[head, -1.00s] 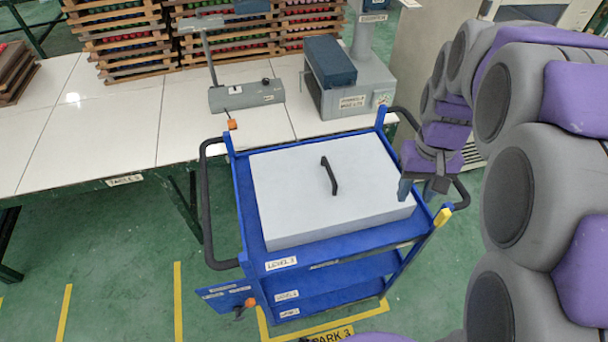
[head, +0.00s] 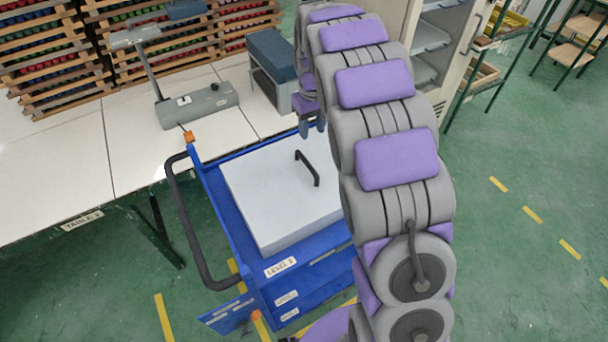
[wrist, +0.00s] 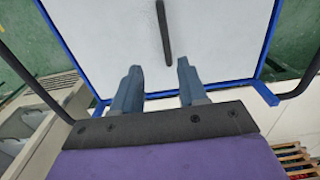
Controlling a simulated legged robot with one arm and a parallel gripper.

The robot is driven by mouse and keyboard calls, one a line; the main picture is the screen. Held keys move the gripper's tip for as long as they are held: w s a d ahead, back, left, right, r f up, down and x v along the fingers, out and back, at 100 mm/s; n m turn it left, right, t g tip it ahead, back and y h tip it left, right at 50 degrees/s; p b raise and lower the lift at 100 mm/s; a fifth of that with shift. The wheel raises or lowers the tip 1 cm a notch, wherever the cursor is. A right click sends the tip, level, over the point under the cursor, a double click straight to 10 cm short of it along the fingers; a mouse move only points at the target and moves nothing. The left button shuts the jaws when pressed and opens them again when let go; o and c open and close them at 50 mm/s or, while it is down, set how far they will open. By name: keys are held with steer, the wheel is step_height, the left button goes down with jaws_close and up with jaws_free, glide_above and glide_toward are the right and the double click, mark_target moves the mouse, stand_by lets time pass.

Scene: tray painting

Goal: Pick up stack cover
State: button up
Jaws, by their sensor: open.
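The stack cover (head: 268,205) is a pale grey-white box lid lying on the top level of the blue cart (head: 222,228). It has a black bar handle (head: 308,168) on its top. In the wrist view the handle (wrist: 163,32) runs up the picture over the white cover (wrist: 218,45). My gripper (wrist: 158,75) is open and empty there, its two blue-grey fingers apart, with the handle beyond their tips. In the head view my gripper (head: 311,128) is at the cover's far edge, partly hidden by my arm. The cover's right side is hidden behind my arm.
A white-topped table (head: 55,160) adjoins the cart's far side, carrying a grey machine (head: 200,104) and a blue-topped machine (head: 272,65). Wooden racks (head: 50,65) stand behind. The cart's black side handle (head: 183,225) sticks out left. Green floor at right is open.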

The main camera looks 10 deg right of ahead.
mark_target(305, 162)
steer(key=f, duration=0.3)
steer(key=a+f+b, duration=0.1)
steer(key=f, duration=0.2)
steer(key=a+f+b, duration=0.1)
steer(key=f, duration=0.2)
steer(key=shift+a+f, duration=0.25)
steer(key=shift+f, duration=0.15)
steer(key=shift+d+f, duration=0.1)
steer(key=shift+f, duration=0.1)
steer(key=shift+w+d+f, duration=0.1)
steer(key=shift+d+f, duration=0.05)
steer(key=shift+d, duration=0.2)
steer(key=f+b, duration=0.1)
steer(key=f, duration=0.1)
steer(key=d+f+b, duration=0.1)
steer(key=f, duration=0.1)
steer(key=shift+w+d+f, duration=0.1)
steer(key=shift+w+f, duration=0.05)
steer(key=shift+f, duration=0.1)
steer(key=shift+a+f, duration=0.2)
steer(key=shift+a, duration=0.6)
steer(key=shift+r, duration=0.1)
steer(key=shift+c, duration=0.3)
steer(key=shift+d, duration=0.7)
steer(key=c, duration=0.6)
jaws_close()
steer(key=shift+a, duration=0.55)
